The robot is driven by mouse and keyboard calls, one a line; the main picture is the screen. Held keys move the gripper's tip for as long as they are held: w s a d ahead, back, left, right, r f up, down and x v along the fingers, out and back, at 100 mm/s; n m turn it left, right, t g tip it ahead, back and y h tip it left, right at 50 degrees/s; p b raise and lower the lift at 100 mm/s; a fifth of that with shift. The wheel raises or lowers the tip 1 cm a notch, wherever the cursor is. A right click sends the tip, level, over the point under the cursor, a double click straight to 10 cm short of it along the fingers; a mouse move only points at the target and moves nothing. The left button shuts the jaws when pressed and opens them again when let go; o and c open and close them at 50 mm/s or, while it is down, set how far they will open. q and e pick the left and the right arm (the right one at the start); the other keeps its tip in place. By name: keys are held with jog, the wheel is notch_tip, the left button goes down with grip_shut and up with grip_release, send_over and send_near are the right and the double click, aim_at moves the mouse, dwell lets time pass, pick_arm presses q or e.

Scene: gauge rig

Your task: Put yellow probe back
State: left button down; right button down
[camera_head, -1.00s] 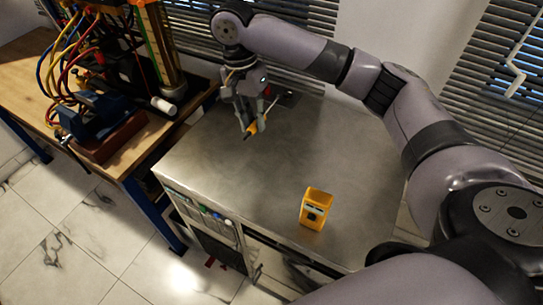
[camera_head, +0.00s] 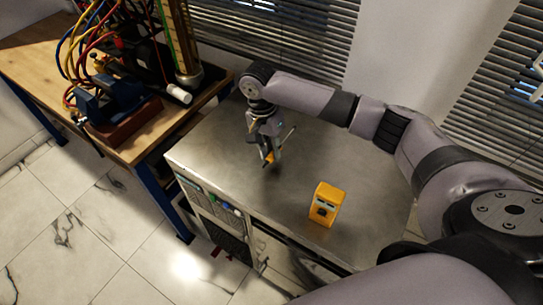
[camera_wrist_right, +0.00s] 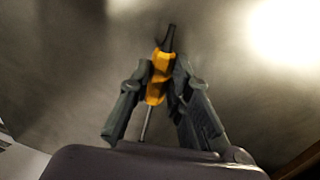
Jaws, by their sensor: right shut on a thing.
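My right gripper (camera_head: 268,157) is above the metal bench top, left of the yellow box. It is shut on the yellow probe (camera_head: 268,158), which has a dark end pointing down. In the right wrist view the yellow probe (camera_wrist_right: 158,80) sits between the two fingers of the right gripper (camera_wrist_right: 163,82), with its black end beyond the fingertips and a thin metal rod toward the wrist. A yellow box-shaped holder (camera_head: 326,203) with a dark panel on its front stands upright on the bench, apart from the gripper. My left gripper is not in view.
The metal bench top (camera_head: 215,150) is bare around the yellow box. A wooden table (camera_head: 40,68) at left carries a blue vise (camera_head: 118,100), coloured cables and a tall gauge column. Window blinds (camera_head: 290,40) are behind the bench.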

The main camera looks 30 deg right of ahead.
jog(key=shift+f, duration=1.7)
jog(key=c, duration=1.5)
grip_release()
jog(key=r, duration=0.4)
jog(key=w+r, duration=0.1)
jog(key=r, duration=0.3)
jog(key=a+r+b, duration=0.1)
jog(key=r, duration=0.3)
jog(key=shift+w, duration=0.3)
